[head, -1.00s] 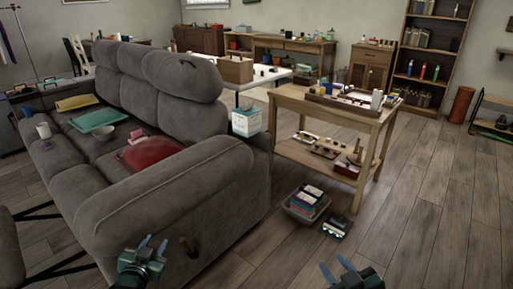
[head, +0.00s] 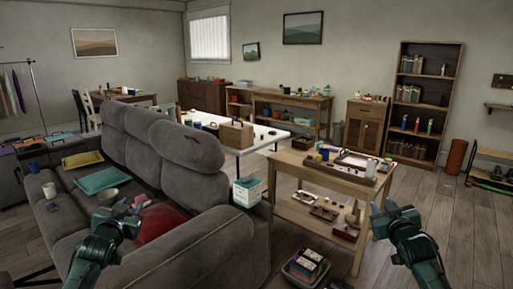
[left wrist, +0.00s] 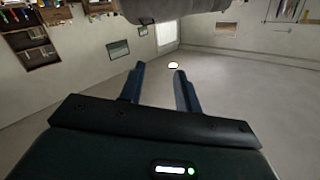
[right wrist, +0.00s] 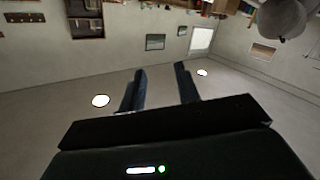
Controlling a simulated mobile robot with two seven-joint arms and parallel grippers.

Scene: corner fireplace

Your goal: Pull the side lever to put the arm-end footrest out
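The grey reclining sofa (head: 205,255) fills the lower left of the head view, its near arm towards me. The side lever is out of the head view now. No footrest can be made out at the arm end; the sofa's front is largely out of frame. My left gripper (head: 130,206) is raised in front of the near arm and seat. Its fingers are apart and empty, as the left wrist view shows (left wrist: 157,78).
A red cushion (head: 160,222), green tray (head: 100,180) and cups lie on the sofa. A wooden table (head: 285,157) with small items stands right of it. A bin of boxes (head: 305,265) is on the floor below.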

